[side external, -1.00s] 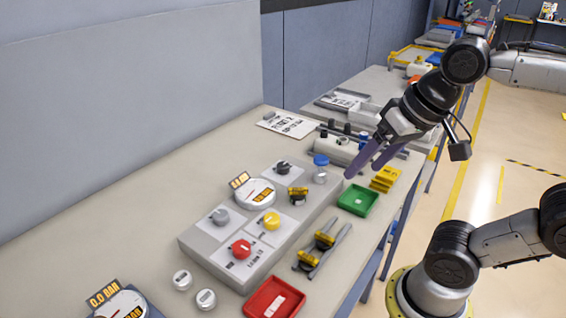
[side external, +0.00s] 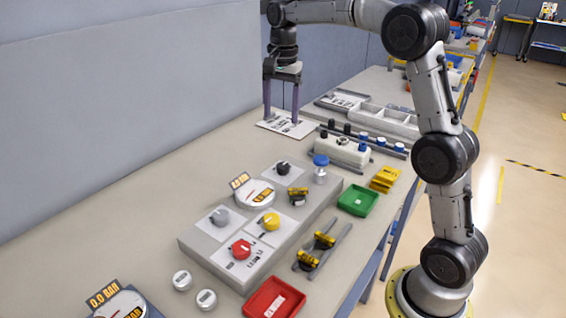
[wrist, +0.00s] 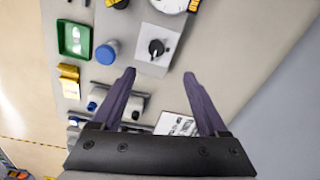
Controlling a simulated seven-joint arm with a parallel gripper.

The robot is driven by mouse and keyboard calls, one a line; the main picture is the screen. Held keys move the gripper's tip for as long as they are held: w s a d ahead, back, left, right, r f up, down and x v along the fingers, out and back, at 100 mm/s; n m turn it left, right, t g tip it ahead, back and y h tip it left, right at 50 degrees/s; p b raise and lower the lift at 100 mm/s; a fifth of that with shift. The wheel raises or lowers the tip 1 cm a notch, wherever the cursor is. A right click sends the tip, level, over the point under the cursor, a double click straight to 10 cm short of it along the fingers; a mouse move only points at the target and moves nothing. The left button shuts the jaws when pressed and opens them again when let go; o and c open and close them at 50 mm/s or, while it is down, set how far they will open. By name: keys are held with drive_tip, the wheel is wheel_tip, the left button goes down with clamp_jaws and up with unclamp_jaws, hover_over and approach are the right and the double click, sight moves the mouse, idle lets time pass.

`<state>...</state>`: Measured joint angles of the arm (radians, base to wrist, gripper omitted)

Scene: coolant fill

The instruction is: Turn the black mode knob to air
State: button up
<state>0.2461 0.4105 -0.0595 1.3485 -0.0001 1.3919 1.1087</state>
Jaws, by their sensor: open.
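The black knob (side external: 283,168) sits on a pale plate at the far end of the grey panel. It also shows in the wrist view (wrist: 156,47), with a light pointer mark on it; the plate's lettering is too small to read. My gripper (side external: 281,121) is open and empty, fingers pointing down, over the printed white sheet beyond the panel. In the wrist view my fingertips (wrist: 159,73) are spread, and the knob appears just ahead of the gap between them. Nothing touches the knob.
A blue-capped part (side external: 320,163) stands close to the knob. A round gauge (side external: 254,192), grey (side external: 220,216), yellow (side external: 270,221) and red knobs (side external: 241,249) share the panel. A green tray (side external: 358,200) and a red tray (side external: 273,301) lie beside it. A wall borders the bench.

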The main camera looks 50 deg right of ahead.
sight(283, 165)
drive_tip(key=shift+g, duration=0.3)
drive_tip(key=f, duration=1)
drive_tip(key=d+f, duration=0.1)
drive_tip(key=f, duration=0.5)
drive_tip(key=shift+w+f, duration=0.1)
clamp_jaws()
